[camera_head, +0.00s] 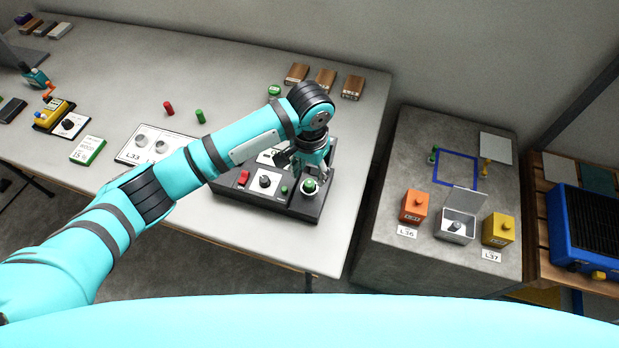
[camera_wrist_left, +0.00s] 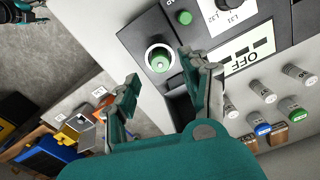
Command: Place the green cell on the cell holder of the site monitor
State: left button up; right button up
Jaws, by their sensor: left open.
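The site monitor (camera_head: 264,196) is a dark box on the table with a red switch, a dial, a green button and a round holder. The cell holder (camera_wrist_left: 149,53) is a pale ring at one end of it. The green cell (camera_wrist_left: 160,61) shows inside this ring, its green top facing up; it also shows in the head view (camera_head: 310,185). My left gripper (camera_wrist_left: 165,90) is open, its fingers apart on either side below the ring in the wrist view, not closed on the cell. Part of what looks like my right gripper (camera_wrist_left: 22,12) shows at the wrist view's upper left.
Red (camera_head: 168,108) and green (camera_head: 200,117) cylinders stand on the table behind my left arm. Wooden blocks (camera_head: 325,78) lie at the back edge. A grey stand (camera_head: 388,215) to the right carries orange (camera_head: 414,206) and yellow (camera_head: 498,230) boxes.

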aim_at(310, 182)
pick_arm(q)
notch_tip(310, 182, up, 8)
pick_arm(e)
jog(key=shift+a+f, duration=0.2)
jog(key=shift+f, duration=0.1)
jog(key=shift+d, duration=0.2)
dwell(0.5)
jog(key=shift+c, duration=0.3)
